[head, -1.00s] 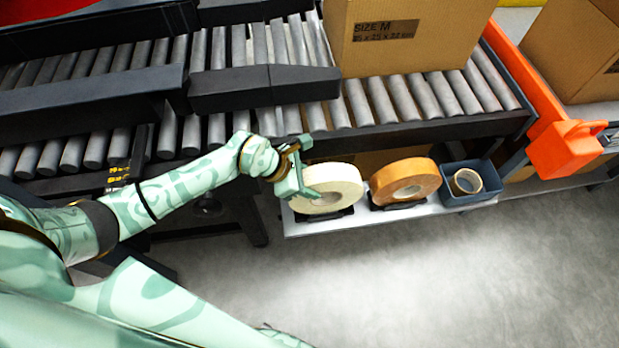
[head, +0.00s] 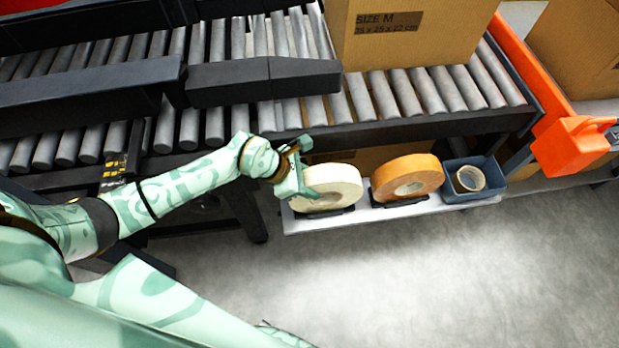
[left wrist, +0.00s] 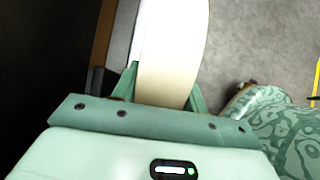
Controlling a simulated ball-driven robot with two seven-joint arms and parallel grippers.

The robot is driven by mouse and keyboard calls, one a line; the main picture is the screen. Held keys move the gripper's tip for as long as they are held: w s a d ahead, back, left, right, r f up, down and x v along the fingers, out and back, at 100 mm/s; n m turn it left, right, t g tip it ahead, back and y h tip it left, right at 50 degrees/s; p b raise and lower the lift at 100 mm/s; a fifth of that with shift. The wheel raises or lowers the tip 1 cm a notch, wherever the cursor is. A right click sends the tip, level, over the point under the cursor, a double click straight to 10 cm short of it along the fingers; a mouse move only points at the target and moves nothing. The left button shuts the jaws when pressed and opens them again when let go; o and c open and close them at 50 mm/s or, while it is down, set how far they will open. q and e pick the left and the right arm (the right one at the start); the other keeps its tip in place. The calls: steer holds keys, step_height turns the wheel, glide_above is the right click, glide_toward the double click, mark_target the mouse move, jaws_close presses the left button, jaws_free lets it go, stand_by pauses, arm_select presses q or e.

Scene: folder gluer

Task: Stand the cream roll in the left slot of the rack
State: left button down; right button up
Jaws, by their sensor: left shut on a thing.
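The cream roll (head: 345,178) stands upright on its edge at the left slot (head: 325,213) of the rack (head: 300,227). Its lower edge meets the black slot, but I cannot tell whether it is fully seated. My left gripper (head: 300,182) is shut on the roll's left side. In the left wrist view the cream roll (left wrist: 175,60) sits between the two green fingers (left wrist: 163,95), which cover part of its rim. My right gripper is not in view.
An orange roll (head: 420,172) stands in the right slot beside the cream roll. A blue bin (head: 468,195) with a small tape roll (head: 469,178) is at the rack's right end. The roller conveyor (head: 400,95) runs behind. Grey floor in front is clear.

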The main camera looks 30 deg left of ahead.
arm_select(q)
steer(key=shift+w+f, duration=0.1)
steer(key=c, duration=0.7)
jaws_free()
steer(key=shift+f, duration=0.15)
steer(key=p+v, duration=1.1)
steer(key=v, duration=0.5)
steer(key=shift+r, duration=0.25)
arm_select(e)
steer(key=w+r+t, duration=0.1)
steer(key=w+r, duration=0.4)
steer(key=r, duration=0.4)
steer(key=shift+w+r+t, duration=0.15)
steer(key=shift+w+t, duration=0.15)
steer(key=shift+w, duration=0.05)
